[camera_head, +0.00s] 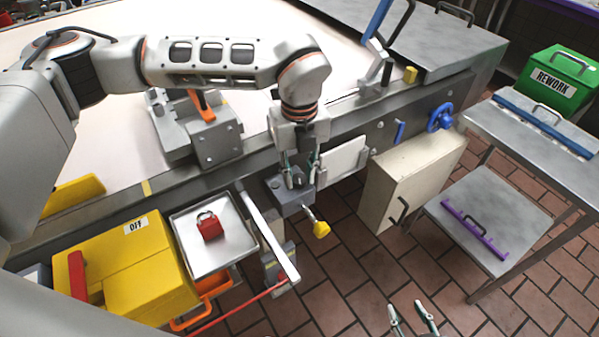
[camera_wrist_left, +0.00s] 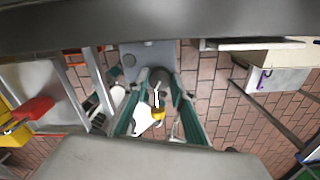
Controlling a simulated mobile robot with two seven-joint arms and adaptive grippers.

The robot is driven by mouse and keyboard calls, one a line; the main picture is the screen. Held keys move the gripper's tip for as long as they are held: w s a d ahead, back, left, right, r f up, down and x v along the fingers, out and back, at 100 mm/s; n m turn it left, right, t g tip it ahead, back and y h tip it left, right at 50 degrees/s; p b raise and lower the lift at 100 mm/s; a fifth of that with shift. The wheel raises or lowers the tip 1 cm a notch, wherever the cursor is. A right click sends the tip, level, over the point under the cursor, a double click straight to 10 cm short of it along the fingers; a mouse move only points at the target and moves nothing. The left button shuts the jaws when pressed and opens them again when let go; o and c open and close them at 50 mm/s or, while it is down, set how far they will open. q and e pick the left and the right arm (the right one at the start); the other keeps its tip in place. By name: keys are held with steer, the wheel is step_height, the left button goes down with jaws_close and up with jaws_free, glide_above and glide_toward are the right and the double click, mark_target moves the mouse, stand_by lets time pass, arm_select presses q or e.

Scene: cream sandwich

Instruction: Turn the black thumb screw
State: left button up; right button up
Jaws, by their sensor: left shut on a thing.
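The black thumb screw (camera_head: 298,180) stands on top of a small grey block (camera_head: 283,197) at the conveyor's near side. My left gripper (camera_head: 299,174) points down over the block, with its fingertips closed around the screw. In the left wrist view the green fingers (camera_wrist_left: 159,84) converge on the dark screw (camera_wrist_left: 158,75), which they partly hide, and the grey block (camera_wrist_left: 138,52) lies just beyond. My right gripper (camera_head: 412,307) shows only its fingertips at the bottom edge. They are apart and empty above the tiled floor.
A yellow knob (camera_head: 321,229) on a rod sticks out from the block. A white plate (camera_head: 343,158) stands close to its right. A metal tray (camera_head: 188,224) with a red padlock (camera_head: 208,227) and a yellow box (camera_head: 127,270) lie to the left.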

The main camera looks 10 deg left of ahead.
mark_target(300, 179)
arm_select(q)
steer(key=o, duration=1.1)
steer(key=shift+r, duration=0.1)
step_height(300, 179, up, 12)
steer(key=shift+s, duration=0.1)
